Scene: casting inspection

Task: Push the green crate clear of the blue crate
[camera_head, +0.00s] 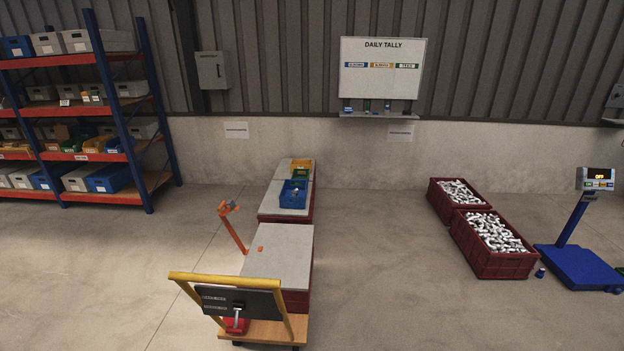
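The small green crate (300,174) is on the far grey-topped surface, directly behind the blue crate (293,190). The blue crate hides part of its near side. From this distance I cannot tell whether the two crates touch or overlap. A yellow crate (301,164) stands right behind the green one, so the three form a close row. Small items seem to lie in the blue crate, too small to make out. Neither of my grippers shows in this view.
A nearer grey-topped block (278,250) and a yellow-handled trolley (262,331) stand in front. An orange post (233,230) rises at their left. Dark red bins (490,262) of metal parts and a blue scale (580,268) are at right. Floor between is clear.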

